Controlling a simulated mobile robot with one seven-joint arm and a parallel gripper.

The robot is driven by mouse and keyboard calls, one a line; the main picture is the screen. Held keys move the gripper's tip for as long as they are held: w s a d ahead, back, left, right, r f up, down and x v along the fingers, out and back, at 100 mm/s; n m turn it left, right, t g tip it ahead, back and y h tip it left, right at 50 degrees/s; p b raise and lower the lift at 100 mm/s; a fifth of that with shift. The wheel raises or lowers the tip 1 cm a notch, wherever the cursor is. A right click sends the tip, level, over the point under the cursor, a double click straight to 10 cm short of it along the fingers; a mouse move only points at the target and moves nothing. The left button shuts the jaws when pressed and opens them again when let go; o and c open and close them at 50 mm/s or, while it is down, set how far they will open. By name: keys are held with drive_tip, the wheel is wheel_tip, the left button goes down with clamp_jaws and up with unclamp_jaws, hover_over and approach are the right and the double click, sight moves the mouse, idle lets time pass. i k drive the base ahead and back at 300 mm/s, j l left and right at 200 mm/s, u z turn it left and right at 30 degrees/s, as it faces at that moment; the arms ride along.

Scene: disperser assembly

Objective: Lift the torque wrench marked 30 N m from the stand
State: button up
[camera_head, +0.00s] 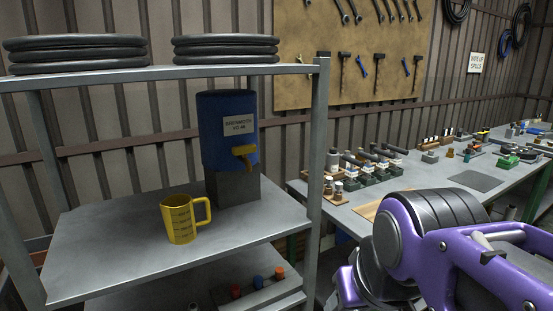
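Several dark-handled tools (385,154) sit on a row of grey-green blocks on the workbench (432,189), right of the shelf. They may be the torque wrenches and their stand, but they are too small to be sure. No 30 N m marking can be read. My purple arm fills the lower right, in front of part of the bench. My gripper is not visible.
A grey shelf rack (78,256) stands close on the left, holding a yellow jug (180,222) and a blue dispenser (228,130) with a tap. Black hoops (78,50) lie on top. More tools crowd the bench's far end. A pegboard (300,90) hangs behind.

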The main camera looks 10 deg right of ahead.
sight(382, 164)
drive_tip(key=i+l+u, duration=0.15)
drive_tip(key=l, duration=0.25)
drive_tip(key=i+l+u, duration=0.15)
drive_tip(key=l, duration=0.25)
drive_tip(key=l+u, duration=0.15)
drive_tip(key=l, duration=0.25)
drive_tip(key=i+l+u, duration=0.2)
drive_tip(key=l, duration=0.25)
drive_tip(key=i+l, duration=0.1)
drive_tip(key=l, duration=0.7)
drive_tip(key=i+l+u, duration=0.1)
drive_tip(key=l, duration=1.55)
drive_tip(key=i+u, duration=0.05)
